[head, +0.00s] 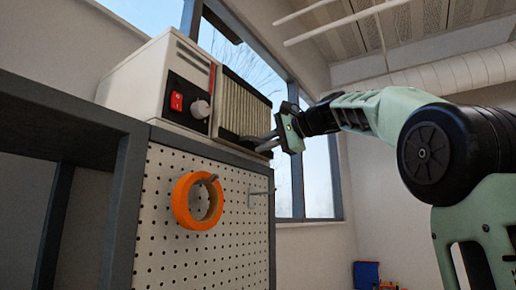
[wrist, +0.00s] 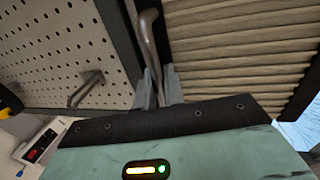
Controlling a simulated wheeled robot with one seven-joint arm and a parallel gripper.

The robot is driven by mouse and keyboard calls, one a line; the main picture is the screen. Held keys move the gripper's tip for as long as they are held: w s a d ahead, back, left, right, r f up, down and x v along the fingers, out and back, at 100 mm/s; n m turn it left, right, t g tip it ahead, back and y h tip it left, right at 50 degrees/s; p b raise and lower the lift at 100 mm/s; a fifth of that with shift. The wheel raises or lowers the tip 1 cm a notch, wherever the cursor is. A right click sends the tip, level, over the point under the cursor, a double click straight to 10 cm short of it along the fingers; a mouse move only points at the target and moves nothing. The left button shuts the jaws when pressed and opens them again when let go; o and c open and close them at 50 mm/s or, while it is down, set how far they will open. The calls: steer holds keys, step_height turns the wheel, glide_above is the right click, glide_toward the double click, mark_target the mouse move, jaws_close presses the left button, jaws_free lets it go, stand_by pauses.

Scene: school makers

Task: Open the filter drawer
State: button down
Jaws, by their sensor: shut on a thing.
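The filter drawer (head: 245,106) has a pleated beige front in a dark frame, set in the side of a white machine (head: 140,82). Its pleats (wrist: 240,45) fill the upper right of the wrist view. A curved metal bar handle (wrist: 148,38) stands along the drawer front's lower edge. My gripper (head: 264,141) is at the lower part of this front. In the wrist view my gripper (wrist: 159,88) has its two fingers closed around the handle. The fingers hide part of the bar. I cannot tell any gap between drawer and machine.
The machine has a red switch (head: 177,100) and a grey knob (head: 201,109). Below it is a pegboard (head: 235,225) with an orange tape roll (head: 187,202) and a metal peg (wrist: 88,82). A dark shelf frame (head: 60,110) stands at left. Space right of the cabinet is open.

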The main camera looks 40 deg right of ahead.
steer(key=v, duration=0.3)
steer(key=shift+s+d+f+b, duration=0.2)
steer(key=shift+s+f+b, duration=0.1)
steer(key=shift+s+f, duration=0.1)
steer(key=shift+r, duration=0.1)
steer(key=c, duration=1.6)
jaws_free()
steer(key=shift+s, duration=0.1)
steer(key=b+v, duration=0.1)
steer(key=v, duration=1.6)
steer(key=shift+s+b, duration=0.2)
steer(key=shift+b, duration=0.15)
